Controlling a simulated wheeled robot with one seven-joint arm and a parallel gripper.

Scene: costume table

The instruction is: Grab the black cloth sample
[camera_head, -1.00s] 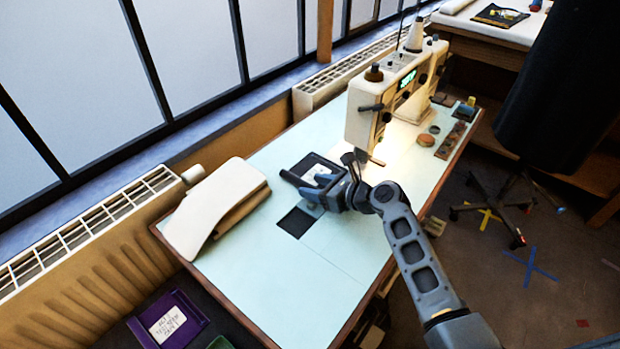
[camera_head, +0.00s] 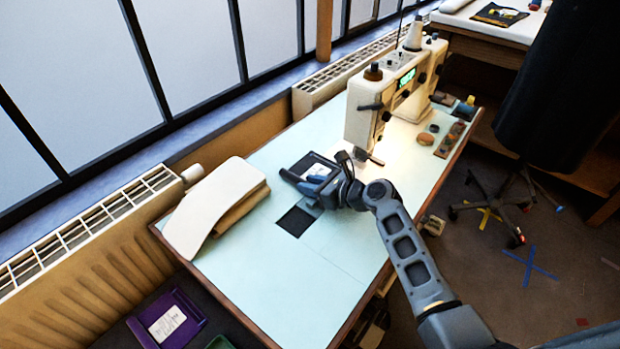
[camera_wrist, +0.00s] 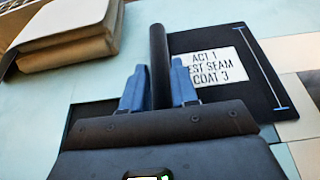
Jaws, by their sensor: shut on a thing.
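The black cloth sample (camera_head: 304,163) lies on the pale table beside the sewing machine. In the wrist view the cloth (camera_wrist: 252,88) shows a white label reading "ACT 1 ... EST SEAM COAT 3" and a pale blue line near its right edge. A thick, dark raised fold (camera_wrist: 158,50) runs along its left side. My gripper (camera_wrist: 158,78) has its two blue fingers shut on this fold, one on each side. The left finger hides a little of the table; the right finger covers part of the label. In the head view my gripper (camera_head: 328,187) hides the cloth's near right part.
A cream sewing machine (camera_head: 385,105) stands close behind my gripper. A flat dark square (camera_head: 296,221) is just in front of the gripper. The table's front (camera_head: 290,290) is clear.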

